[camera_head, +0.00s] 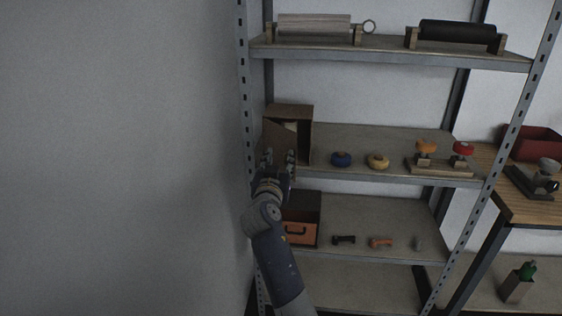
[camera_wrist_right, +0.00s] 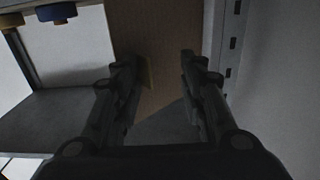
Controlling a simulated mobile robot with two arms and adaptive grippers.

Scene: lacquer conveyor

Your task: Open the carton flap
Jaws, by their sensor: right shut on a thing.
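The brown carton (camera_head: 305,135) stands at the left end of the middle shelf, with its front open at least in part. Its flap (camera_head: 275,132) stands out on the left side, at an angle to the box. My right gripper (camera_head: 277,158) is at the lower part of the flap and hides some of it and the carton's front. In the right wrist view, the brown board of the flap (camera_wrist_right: 162,45) lies between the fingers of my right gripper (camera_wrist_right: 168,75), which is shut on it. My left gripper is not in view.
A shelf post (camera_head: 245,110) stands close on the left. Blue (camera_head: 341,159) and yellow (camera_head: 378,161) round pieces sit right of the carton. An orange-fronted drawer box (camera_head: 301,232) is on the shelf below. The shelf between carton and blue piece is clear.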

